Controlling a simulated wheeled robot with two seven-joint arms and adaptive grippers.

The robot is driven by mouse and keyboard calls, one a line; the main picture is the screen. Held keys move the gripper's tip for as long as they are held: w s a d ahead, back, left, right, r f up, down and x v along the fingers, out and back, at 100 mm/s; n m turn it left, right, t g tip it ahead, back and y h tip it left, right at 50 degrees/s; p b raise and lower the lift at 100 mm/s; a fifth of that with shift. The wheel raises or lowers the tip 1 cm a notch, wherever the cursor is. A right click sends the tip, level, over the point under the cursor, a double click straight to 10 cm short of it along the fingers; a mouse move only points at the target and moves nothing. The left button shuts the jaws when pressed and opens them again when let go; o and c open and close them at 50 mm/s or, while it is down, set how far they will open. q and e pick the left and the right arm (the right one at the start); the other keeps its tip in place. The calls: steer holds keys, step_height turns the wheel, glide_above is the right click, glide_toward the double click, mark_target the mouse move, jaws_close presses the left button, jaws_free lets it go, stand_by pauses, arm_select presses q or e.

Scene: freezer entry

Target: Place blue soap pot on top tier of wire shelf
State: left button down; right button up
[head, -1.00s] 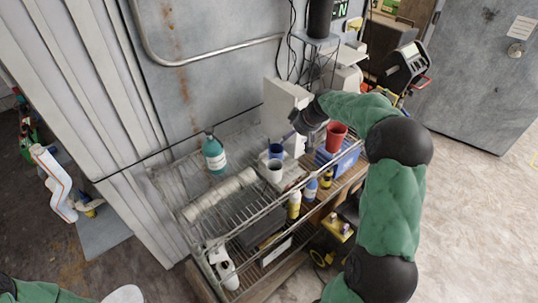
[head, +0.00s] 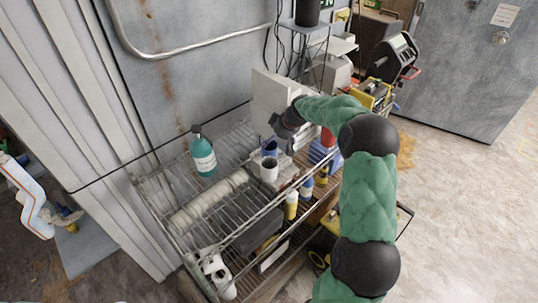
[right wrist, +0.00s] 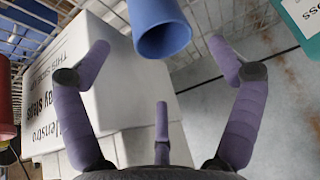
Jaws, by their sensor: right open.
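The blue soap pot (head: 270,149) is an open, hollow blue cup beside a grey-white cup (head: 269,171) on the wire shelf (head: 228,217). In the right wrist view the blue pot (right wrist: 160,30) is at the top centre, its round mouth facing the camera. My right gripper (head: 284,128) is just above and right of the pot in the head view. In the right wrist view my right gripper (right wrist: 160,62) has its fingers spread wide and is empty, with the pot beyond the fingertips.
A teal bottle (head: 203,155) stands at the back left of the shelf. A white box (head: 270,95) is behind my right gripper; a red cup (head: 327,138) is to its right. Yellow and blue bottles (head: 291,205) stand near the front edge. A wall is behind.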

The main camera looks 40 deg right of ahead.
mark_target(269, 145)
steer(key=x, duration=0.5)
steer(key=shift+a+f, duration=0.35)
steer(key=shift+f, duration=0.1)
steer(key=shift+w+f, duration=0.15)
steer(key=shift+f, duration=0.05)
steer(key=c, duration=1.2)
steer(key=shift+r, duration=0.15)
steer(key=shift+c, duration=0.2)
